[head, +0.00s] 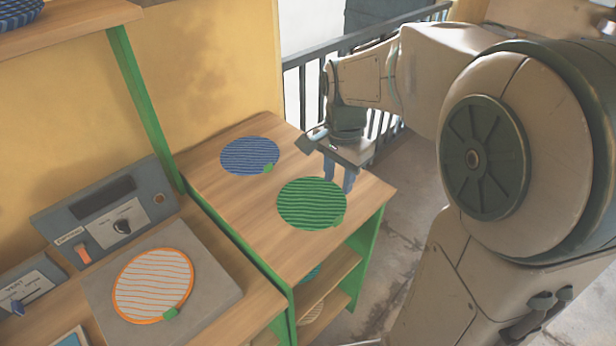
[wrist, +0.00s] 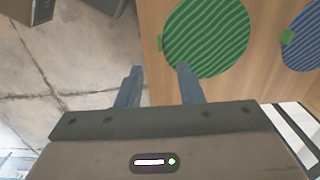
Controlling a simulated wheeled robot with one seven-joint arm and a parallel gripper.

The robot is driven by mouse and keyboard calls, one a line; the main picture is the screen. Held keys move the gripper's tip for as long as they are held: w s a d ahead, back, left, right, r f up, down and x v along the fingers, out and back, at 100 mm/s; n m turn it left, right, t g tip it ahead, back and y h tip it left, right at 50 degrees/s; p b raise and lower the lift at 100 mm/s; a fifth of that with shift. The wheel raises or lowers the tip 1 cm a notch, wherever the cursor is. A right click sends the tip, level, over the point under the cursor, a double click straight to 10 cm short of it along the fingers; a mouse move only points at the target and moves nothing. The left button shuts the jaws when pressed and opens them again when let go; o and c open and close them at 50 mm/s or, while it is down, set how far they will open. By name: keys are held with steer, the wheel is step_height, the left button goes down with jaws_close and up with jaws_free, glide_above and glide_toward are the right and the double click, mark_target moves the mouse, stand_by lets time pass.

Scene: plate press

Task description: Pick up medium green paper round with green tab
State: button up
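The green paper round (head: 311,204) with wavy stripes lies flat on the wooden top of the shelf unit, near its front right edge. Its small green tab (head: 338,221) points to the lower right. In the wrist view the green round (wrist: 207,38) is beyond the fingers, with its tab (wrist: 159,43) on the left. My gripper (wrist: 158,72) is open and empty, its two blue-grey fingers apart. One fingertip overlaps the round's lower edge in the wrist view. In the head view my gripper (head: 338,180) is behind the round, at the shelf's far right edge, fingers pointing down.
A blue round (head: 250,155) with a green tab lies behind the green one on the same top (head: 285,250). Lower shelves hold more rounds. A railing stands behind.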

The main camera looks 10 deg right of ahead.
glide_above(337, 219)
steer(key=shift+m, duration=0.4)
steer(key=f, duration=0.8)
steer(key=shift+a+f, duration=0.3)
steer(key=shift+a, duration=0.1)
steer(key=f, duration=0.2)
steer(key=d+f+p, duration=0.1)
steer(key=f, duration=0.1)
steer(key=shift+f, duration=0.65)
jaws_close()
